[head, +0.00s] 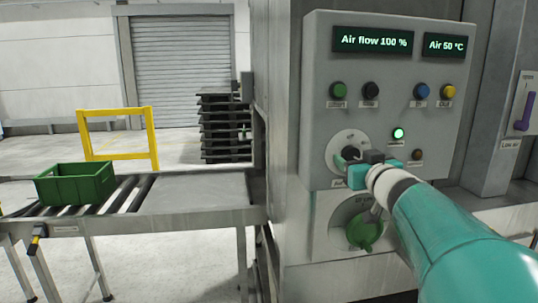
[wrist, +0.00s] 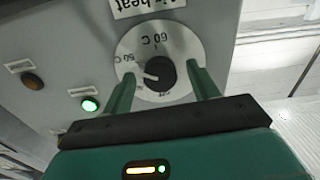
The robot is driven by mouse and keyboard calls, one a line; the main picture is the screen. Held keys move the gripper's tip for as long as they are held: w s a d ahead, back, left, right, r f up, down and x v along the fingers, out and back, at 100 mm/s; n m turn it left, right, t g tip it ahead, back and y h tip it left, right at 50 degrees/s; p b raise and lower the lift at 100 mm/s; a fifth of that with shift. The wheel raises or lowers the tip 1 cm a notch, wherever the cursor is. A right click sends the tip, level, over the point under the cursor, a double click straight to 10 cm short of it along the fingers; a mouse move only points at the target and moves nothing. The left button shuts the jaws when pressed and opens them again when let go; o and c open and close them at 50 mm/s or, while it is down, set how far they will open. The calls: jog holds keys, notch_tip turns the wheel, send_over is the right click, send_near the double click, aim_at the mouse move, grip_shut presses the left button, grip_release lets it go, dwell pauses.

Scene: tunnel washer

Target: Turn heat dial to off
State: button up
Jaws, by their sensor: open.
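The heat dial is a black knob (wrist: 160,74) on a round white plate (wrist: 137,43), upside down in the wrist view under an "Air heat" label. Its white pointer is turned toward the 50 C mark. In the head view the knob (head: 351,153) is partly hidden by my gripper (head: 364,168). In the wrist view my gripper (wrist: 163,82) is open, with one green finger on each side of the knob. I cannot tell whether the fingers touch it. The display (head: 445,45) reads "Air 50 °C".
A larger dial with a green handle (head: 365,231) sits just below my gripper. Several buttons and a lit green lamp (head: 398,134) are on the same grey panel (head: 312,80). At left is a roller conveyor with a green crate (head: 75,185). A purple lever (head: 525,110) is at right.

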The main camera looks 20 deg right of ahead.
jog(key=shift+s+r, duration=0.1)
jog(key=shift+s, duration=0.1)
jog(key=shift+w, duration=0.3)
jog(key=shift+s, duration=0.2)
jog(key=shift+c, duration=0.7)
jog(key=c, duration=0.8)
jog(key=shift+c, duration=0.2)
